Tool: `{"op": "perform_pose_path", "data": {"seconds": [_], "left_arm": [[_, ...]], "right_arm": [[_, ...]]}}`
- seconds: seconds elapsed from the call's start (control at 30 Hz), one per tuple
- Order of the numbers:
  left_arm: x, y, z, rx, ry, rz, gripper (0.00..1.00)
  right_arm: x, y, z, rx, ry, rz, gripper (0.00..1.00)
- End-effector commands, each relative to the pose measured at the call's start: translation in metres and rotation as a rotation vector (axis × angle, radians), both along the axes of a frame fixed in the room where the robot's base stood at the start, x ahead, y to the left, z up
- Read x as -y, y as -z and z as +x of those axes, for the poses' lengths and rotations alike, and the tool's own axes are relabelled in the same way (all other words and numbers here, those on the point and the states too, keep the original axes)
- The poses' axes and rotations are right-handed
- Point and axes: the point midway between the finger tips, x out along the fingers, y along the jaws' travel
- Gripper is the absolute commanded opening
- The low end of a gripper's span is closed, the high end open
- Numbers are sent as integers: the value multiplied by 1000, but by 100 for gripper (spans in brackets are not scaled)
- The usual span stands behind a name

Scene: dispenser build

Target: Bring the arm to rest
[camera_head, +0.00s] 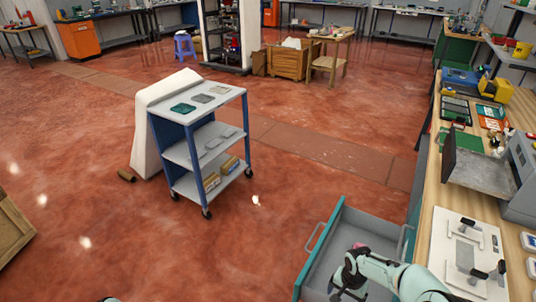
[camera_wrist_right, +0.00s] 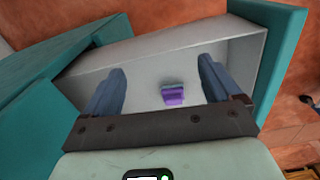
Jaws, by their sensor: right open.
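My right gripper (camera_head: 346,284) is over the open drawer (camera_head: 325,255) of the workbench at the lower right. In the right wrist view its two fingers (camera_wrist_right: 160,76) are spread apart with nothing gripped between them. A small purple and teal object (camera_wrist_right: 173,94) lies on the drawer floor and appears between the fingers from this angle. A small pink patch (camera_head: 359,245) shows in the drawer in the head view, partly hidden by my arm. My left gripper is not in view.
The wooden bench top (camera_head: 426,205) beside the drawer carries a white board (camera_head: 445,240) with black-handled fixtures and a grey machine (camera_head: 520,180). A blue-grey cart (camera_head: 166,122) stands left of centre. Red floor between cart and drawer is mostly clear.

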Motion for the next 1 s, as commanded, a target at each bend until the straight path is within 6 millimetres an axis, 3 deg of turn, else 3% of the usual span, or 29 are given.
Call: {"op": "perform_pose_path", "data": {"seconds": [0.03,0.1,0.27,0.4,0.5,0.67,0.8,0.87,1.0], "left_arm": [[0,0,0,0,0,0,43],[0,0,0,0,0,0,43],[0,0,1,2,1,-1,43],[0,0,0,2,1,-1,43],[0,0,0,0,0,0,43],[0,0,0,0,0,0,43],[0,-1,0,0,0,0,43],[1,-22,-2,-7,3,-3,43],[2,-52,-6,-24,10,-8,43]], "right_arm": [[0,0,0,0,0,0,91],[-19,32,-24,-17,-55,69,91],[-58,85,-79,-13,-143,209,91],[-91,124,-145,5,-191,311,91],[-105,139,-191,22,-207,343,91],[-115,148,-256,36,-224,337,91],[-115,143,-308,29,-249,297,91],[-114,123,-300,36,-252,300,91],[-116,94,-304,16,-255,309,91]]}}
